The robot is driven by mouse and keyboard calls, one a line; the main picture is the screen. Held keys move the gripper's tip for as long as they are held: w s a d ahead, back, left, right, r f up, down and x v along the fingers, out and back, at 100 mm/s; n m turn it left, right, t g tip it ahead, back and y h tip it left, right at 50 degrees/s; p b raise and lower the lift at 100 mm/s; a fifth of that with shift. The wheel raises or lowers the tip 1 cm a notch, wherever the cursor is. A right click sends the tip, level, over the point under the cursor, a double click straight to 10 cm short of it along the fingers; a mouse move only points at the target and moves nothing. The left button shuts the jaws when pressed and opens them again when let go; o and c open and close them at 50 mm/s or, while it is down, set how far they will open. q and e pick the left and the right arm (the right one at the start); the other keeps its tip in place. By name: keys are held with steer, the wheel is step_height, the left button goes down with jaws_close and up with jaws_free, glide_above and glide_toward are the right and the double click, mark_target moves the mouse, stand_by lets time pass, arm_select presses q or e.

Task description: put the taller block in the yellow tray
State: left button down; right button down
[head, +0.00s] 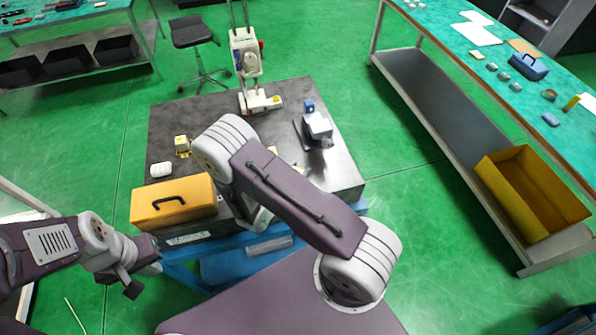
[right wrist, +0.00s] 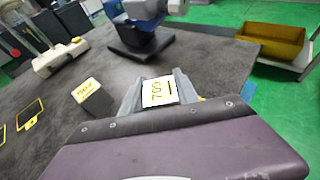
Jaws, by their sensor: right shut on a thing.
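In the right wrist view my right gripper (right wrist: 160,95) is shut on a block (right wrist: 158,91) with a white, yellow-edged top marked with black figures. Its sides are hidden between the fingers. A second block (right wrist: 92,96), with a pale labelled top and dark grey sides, stands apart on the table to its left. I cannot compare their heights. A yellow open box (head: 530,195) is on the low shelf at right in the head view; it also shows in the right wrist view (right wrist: 272,42). My left gripper (head: 140,280) is left of the table, its jaws unclear.
The dark table (head: 215,110) holds a white microscope-like stand (head: 248,75), a blue-white device (head: 317,125), an orange toolbox (head: 172,203), a white roll-like thing (head: 161,169) and a small yellow thing (head: 182,146). Yellow-outlined dark shapes (right wrist: 31,116) lie at left in the right wrist view.

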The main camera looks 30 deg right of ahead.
steer(key=c, duration=0.9)
jaws_free()
steer(key=shift+s+f, duration=0.1)
steer(key=shift+f, duration=0.25)
